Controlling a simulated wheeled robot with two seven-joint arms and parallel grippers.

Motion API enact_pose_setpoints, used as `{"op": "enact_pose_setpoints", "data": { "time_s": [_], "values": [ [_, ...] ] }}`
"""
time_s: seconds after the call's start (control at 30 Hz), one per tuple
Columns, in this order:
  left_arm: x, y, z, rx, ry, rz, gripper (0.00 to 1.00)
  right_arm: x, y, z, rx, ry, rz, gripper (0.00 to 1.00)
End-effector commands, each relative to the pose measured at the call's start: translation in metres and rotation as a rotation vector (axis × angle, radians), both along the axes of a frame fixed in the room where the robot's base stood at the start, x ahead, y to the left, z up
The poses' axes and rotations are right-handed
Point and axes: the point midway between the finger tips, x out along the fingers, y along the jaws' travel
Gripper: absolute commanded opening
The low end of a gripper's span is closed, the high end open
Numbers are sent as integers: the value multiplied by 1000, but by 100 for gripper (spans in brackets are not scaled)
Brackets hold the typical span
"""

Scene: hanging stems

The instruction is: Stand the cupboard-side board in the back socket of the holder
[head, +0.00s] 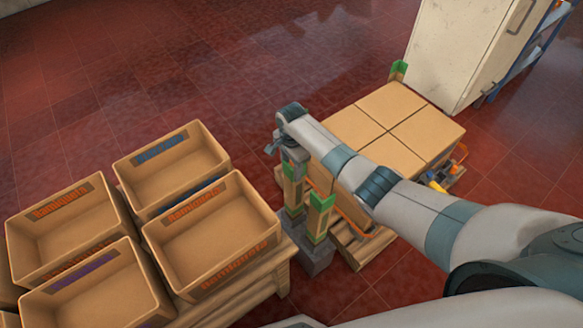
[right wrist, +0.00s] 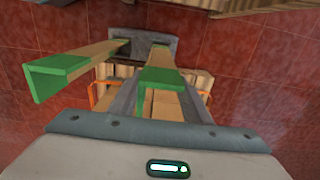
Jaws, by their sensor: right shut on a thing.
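My right gripper (head: 291,153) is shut on a tan board with a green end (head: 291,190), held upright. In the right wrist view the same board (right wrist: 171,100) runs from between my fingers toward the grey holder (right wrist: 142,46). Its lower end is at or just above the holder; I cannot tell whether it is seated. A second green-topped board (head: 319,218) stands upright in the holder (head: 314,260), in front of the held one; it also shows in the right wrist view (right wrist: 85,65). Another green-topped board (head: 398,71) stands by the cupboard (head: 463,45). My left gripper is out of view.
Stacked cartons (head: 395,125) on a pallet (head: 356,250) stand right of the holder, under my right arm. Several open bins (head: 212,240) fill a wooden platform (head: 240,293) to the left. Red tiled floor (head: 225,60) is clear behind.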

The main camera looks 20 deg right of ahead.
Motion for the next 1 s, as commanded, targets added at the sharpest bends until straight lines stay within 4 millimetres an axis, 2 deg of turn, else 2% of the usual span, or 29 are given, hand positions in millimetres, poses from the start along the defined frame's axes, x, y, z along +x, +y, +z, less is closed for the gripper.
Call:
{"op": "enact_pose_setpoints", "data": {
  "time_s": [0.37, 0.4, 0.47, 1.0],
  "values": [
    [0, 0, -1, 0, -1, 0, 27, 0, 0, -2, 0, 0, 0, 21],
    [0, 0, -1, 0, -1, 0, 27, 0, 0, -2, 0, 0, 0, 51],
    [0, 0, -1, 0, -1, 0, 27, 0, 0, -2, 0, 0, 0, 65],
    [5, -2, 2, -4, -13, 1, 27, 0, 0, -2, 0, 0, 0, 65]
  ]
}}
